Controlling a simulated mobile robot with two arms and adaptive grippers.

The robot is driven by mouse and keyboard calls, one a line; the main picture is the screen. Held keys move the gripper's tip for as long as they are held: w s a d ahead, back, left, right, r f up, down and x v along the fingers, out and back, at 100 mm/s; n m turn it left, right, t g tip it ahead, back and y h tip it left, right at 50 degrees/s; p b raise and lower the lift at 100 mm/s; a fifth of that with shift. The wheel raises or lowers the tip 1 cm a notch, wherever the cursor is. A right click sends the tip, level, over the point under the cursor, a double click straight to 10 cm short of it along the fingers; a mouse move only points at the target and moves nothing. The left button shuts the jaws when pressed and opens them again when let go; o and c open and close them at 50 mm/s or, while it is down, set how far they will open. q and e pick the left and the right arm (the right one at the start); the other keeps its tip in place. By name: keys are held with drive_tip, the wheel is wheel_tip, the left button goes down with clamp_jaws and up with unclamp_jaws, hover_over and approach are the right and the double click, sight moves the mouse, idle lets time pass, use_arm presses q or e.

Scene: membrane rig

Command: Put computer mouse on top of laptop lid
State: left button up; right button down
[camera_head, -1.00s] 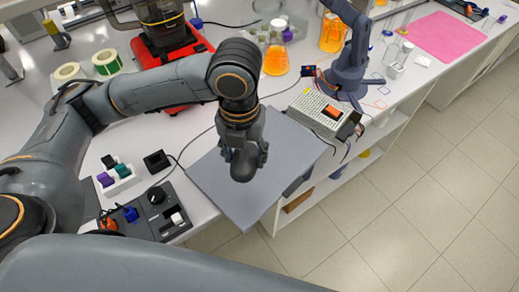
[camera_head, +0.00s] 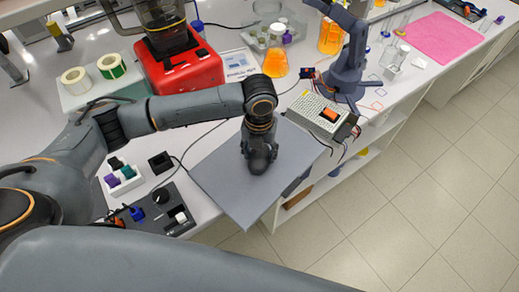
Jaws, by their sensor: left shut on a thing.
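The laptop (camera_head: 222,183) is a flat dark grey slab with its lid shut, at the front edge of the bench. One corner reaches out over the bench edge. My left gripper (camera_head: 258,163) points down over the middle of the lid. It is shut on a dark rounded thing, which I take for the computer mouse; the fingers hide most of it and the dark shapes blend. I cannot tell whether it touches the lid. My right gripper is not in view.
A red machine (camera_head: 178,66) stands behind. A black control panel (camera_head: 163,208) and a white block holder (camera_head: 122,180) are at left.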

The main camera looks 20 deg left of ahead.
sight(260, 153)
use_arm(q)
drive_tip(key=o, duration=1.2)
drive_tip(key=shift+f, duration=0.1)
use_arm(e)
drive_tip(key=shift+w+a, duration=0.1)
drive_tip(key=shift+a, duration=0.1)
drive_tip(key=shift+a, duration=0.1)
use_arm(q)
wheel_tip(260, 153, up, 12)
drive_tip(key=b, duration=0.2)
drive_tip(key=shift+b, duration=0.35)
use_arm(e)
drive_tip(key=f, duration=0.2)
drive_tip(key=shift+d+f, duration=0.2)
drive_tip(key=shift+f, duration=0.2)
